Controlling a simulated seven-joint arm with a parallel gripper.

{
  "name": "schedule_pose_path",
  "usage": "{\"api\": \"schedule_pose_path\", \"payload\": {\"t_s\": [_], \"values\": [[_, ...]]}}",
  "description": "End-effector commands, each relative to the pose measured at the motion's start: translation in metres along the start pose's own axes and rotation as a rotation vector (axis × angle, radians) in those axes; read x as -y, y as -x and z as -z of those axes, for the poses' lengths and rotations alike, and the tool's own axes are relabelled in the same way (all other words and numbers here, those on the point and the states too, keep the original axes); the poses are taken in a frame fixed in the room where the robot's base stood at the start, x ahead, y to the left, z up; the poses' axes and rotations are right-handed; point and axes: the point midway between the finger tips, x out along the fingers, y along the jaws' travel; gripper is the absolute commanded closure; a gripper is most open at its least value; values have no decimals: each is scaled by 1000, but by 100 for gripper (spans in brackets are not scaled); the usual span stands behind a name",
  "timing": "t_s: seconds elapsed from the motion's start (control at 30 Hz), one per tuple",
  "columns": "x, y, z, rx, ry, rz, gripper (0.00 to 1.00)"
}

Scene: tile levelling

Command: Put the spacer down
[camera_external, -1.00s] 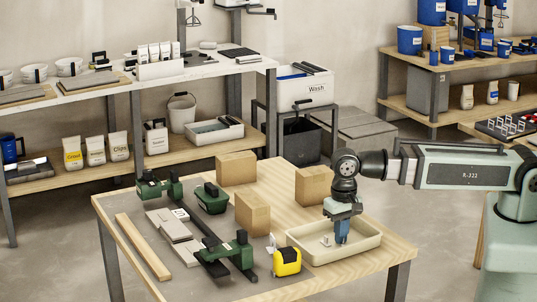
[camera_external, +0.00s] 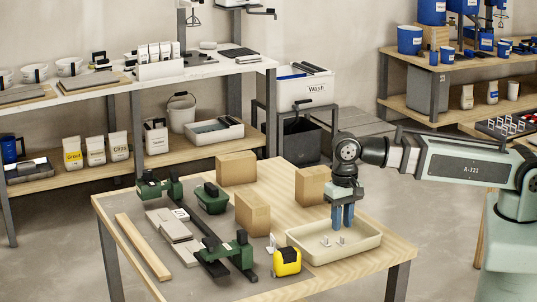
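Two small pale spacers (camera_external: 340,240) (camera_external: 325,241) lie on the floor of the cream tray (camera_external: 301,250), close beside each other. My gripper (camera_external: 342,226) hangs over the tray with its blue fingers pointing down, just above the right-hand spacer. The two fingers show apart, with nothing seen between them. Grey tiles (camera_external: 174,230) lie at the left of the table, by dark green tools (camera_external: 240,253).
Cardboard boxes (camera_external: 252,213) (camera_external: 312,185) stand behind the tray. A yellow tape measure (camera_external: 287,262) sits just left of the tray. A wooden strip (camera_external: 143,246) lies along the table's left side. The table's front right corner is clear.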

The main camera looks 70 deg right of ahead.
Motion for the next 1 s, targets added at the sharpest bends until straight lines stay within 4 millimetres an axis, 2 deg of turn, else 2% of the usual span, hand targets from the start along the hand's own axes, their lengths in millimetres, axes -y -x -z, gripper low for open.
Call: {"api": "schedule_pose_path", "payload": {"t_s": [0.3, 0.5, 0.7, 1.0], "values": [[1, 44, 0, -1, 0, 2, 73], [1, 66, 0, 0, 0, 1, 73], [0, 78, 0, 0, 0, 0, 73], [0, 80, 0, 0, 0, -1, 73]]}}
